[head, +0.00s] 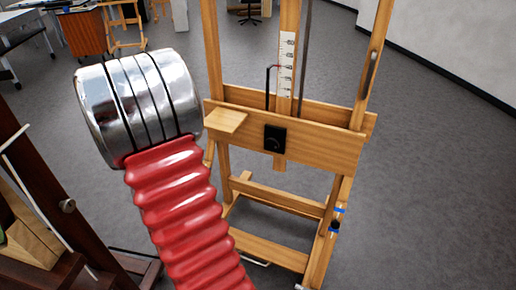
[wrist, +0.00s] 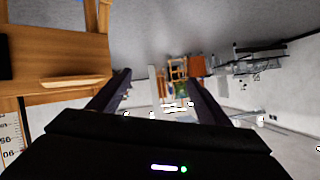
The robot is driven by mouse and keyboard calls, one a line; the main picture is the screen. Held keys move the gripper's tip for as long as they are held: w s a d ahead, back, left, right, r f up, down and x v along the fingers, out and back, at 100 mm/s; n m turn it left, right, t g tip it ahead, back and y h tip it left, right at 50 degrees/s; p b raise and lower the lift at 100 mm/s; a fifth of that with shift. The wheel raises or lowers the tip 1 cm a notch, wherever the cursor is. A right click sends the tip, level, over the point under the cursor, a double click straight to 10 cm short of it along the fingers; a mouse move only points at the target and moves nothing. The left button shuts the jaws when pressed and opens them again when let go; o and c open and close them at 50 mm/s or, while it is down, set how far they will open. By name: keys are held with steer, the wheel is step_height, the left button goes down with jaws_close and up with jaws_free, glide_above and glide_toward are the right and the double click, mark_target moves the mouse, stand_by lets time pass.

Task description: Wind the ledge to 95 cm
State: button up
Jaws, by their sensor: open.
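A wooden easel stands in the head view. Its ledge (head: 330,145) is a wide horizontal board with a small shelf block (head: 226,121) at its left end. A black square plate with a round knob or socket (head: 275,138) is on the ledge's front. A white scale (head: 287,65) rises on the mast, with a thin black pointer (head: 268,85) beside it; the numbers are too small to read. In the wrist view, upside down, the ledge (wrist: 50,50) and scale (wrist: 12,135) are at the left. My gripper (wrist: 158,80) is open and empty, apart from the ledge.
A dark wooden easel (head: 40,200) stands close at the left in the head view. A wooden cabinet (head: 84,32) and tables are at the back left. Grey floor (head: 430,190) is clear to the right of the easel, up to a pale wall (head: 450,40).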

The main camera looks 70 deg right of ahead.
steer(key=s+d+f+m+g+h, duration=0.4)
steer(key=s+d+f, duration=0.4)
steer(key=s+d, duration=0.45)
steer(key=m+g+h, duration=0.3)
steer(key=g+h, duration=0.1)
steer(key=g, duration=0.2)
glide_toward(271, 147)
steer(key=a, duration=0.5)
steer(key=shift+w+a+r, duration=0.25)
steer(key=shift+w, duration=0.05)
steer(key=shift+d, duration=0.15)
steer(key=d, duration=0.4)
steer(key=s+d, duration=0.1)
steer(key=d, duration=0.8)
steer(key=shift+s+d, duration=0.2)
